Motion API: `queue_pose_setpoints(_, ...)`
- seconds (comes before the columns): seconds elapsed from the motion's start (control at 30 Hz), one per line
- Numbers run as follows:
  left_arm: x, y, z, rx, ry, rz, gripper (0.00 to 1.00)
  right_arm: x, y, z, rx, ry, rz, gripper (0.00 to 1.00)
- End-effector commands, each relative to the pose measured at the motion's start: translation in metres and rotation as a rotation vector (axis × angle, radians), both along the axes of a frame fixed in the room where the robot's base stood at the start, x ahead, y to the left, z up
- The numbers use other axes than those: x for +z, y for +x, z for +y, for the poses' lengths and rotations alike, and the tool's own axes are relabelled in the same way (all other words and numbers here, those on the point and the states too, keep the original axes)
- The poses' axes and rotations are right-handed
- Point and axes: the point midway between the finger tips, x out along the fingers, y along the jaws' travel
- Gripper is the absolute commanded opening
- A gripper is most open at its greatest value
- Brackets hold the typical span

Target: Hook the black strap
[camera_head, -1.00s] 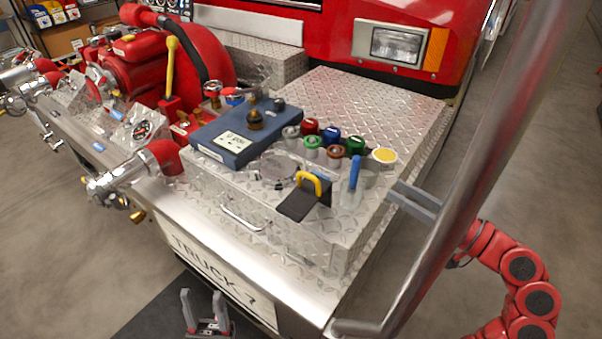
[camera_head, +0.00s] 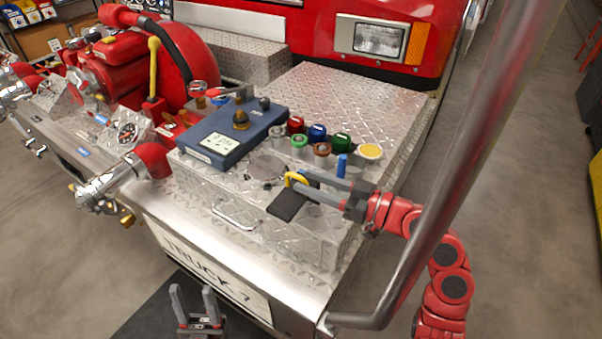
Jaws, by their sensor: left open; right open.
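The black strap (camera_head: 284,207) lies flat on the diamond-plate bumper deck near its front edge. A yellow hook-shaped piece (camera_head: 294,178) stands at its back end. My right gripper (camera_head: 306,186) reaches in from the right, its open fingers over the strap's back end beside the yellow piece. Whether they touch either one I cannot tell. The fingers hide part of the strap's back end. My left gripper (camera_head: 194,302) is open and empty at the bottom, in front of the bumper and over the dark mat.
A blue box with a display (camera_head: 220,143) and several coloured caps (camera_head: 317,132) sit behind the strap. A blue-handled piece (camera_head: 342,165) stands close to my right gripper. A thick metal rail (camera_head: 430,210) crosses in front of my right arm.

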Motion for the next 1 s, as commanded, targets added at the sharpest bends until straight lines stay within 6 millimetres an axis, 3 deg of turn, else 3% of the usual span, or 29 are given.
queue_pose_setpoints(0.2,0.006,0.000,0.000,0.000,0.000,0.000,0.50,0.001,0.013,0.021,0.002,-0.001,0.000,0.46)
queue_pose_setpoints(0.57,0.006,0.000,0.000,0.000,0.000,0.000,0.50,0.000,0.016,0.024,-0.002,0.000,-0.001,0.46)
queue_pose_setpoints(0.83,0.006,0.000,0.000,0.000,0.000,0.000,0.50,0.000,0.016,0.024,-0.002,0.000,-0.001,0.00)
queue_pose_setpoints(1.0,0.006,0.000,0.000,0.000,0.000,0.000,0.50,0.001,0.016,0.024,-0.002,0.001,-0.002,0.00)
